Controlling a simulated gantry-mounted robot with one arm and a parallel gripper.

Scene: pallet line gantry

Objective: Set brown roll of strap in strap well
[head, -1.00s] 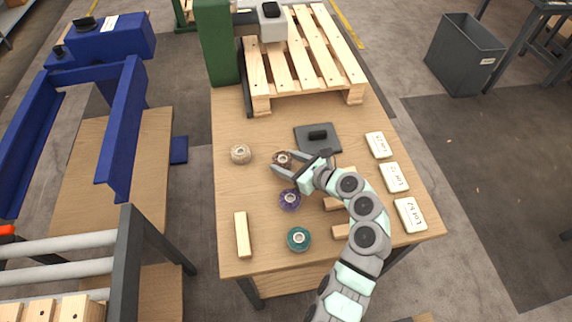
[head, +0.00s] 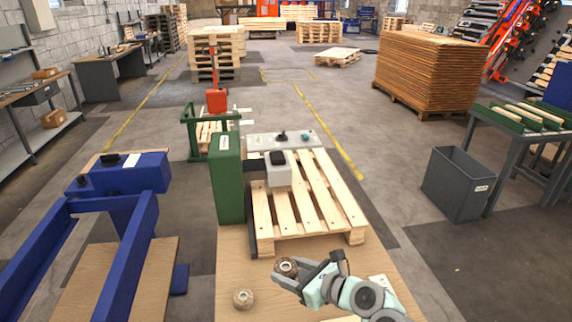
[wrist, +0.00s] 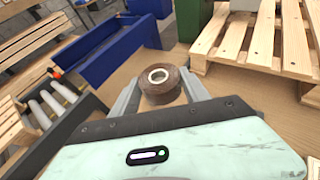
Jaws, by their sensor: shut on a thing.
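The brown roll of strap (head: 286,267) is a dark ring with a pale core. My gripper (head: 284,273) is shut on it, with one finger on either side. In the wrist view the brown roll (wrist: 161,86) sits between the grey fingers, its hole facing the camera. It is held above the wooden table (head: 232,258). I cannot make out for certain which thing is the strap well.
A slatted pallet (head: 310,205) lies behind the gripper, beside a green post (head: 229,180) with a grey head (head: 279,169). A blue frame (head: 125,255) stands at the left. A grey bin (head: 458,185) stands on the floor at the right. The table's front lies below the head view.

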